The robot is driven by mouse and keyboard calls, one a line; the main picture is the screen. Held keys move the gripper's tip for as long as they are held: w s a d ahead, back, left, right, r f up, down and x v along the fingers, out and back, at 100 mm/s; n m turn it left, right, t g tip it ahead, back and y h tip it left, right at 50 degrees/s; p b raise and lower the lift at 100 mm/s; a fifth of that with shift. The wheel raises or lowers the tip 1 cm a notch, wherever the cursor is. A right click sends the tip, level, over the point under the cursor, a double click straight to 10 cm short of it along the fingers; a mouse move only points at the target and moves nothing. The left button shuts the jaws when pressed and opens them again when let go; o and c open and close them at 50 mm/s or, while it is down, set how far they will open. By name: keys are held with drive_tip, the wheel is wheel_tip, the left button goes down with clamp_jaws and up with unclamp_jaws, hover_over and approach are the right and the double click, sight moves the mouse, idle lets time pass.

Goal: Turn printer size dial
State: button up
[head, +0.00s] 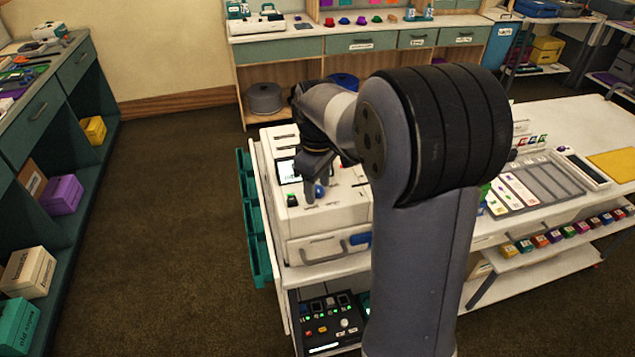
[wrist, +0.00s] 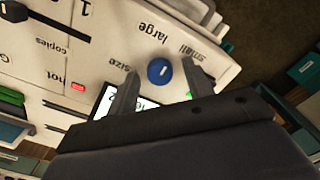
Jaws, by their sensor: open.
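The printer (head: 337,212) is a white box on the near left end of the white table. Its size dial (wrist: 160,71) is a round blue knob with a white pointer line, between the printed words "size", "large" and "small" in the wrist view. The dial also shows in the head view (head: 319,191), just below my gripper (head: 312,185). In the wrist view my gripper (wrist: 162,85) is open, with one finger on each side of the dial. I cannot tell whether either finger touches it. The printer's screen (wrist: 107,100) is partly hidden behind a finger.
A copies slider (wrist: 35,25) and a red button (wrist: 78,87) are on the same panel. Teal bins (head: 254,220) hang on the table's left side. The carpet at left is clear.

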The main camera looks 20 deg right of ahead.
drive_tip(key=shift+c, duration=0.6)
drive_tip(key=c, duration=0.9)
drive_tip(key=shift+m, duration=0.3)
drive_tip(key=m+p, duration=0.1)
drive_tip(key=m, duration=0.2)
drive_tip(key=shift+r+m, duration=0.1)
drive_tip(key=shift+m, duration=0.2)
drive_tip(key=shift+m+p, duration=0.3)
drive_tip(key=shift+m, duration=2)
drive_tip(key=o, duration=1)
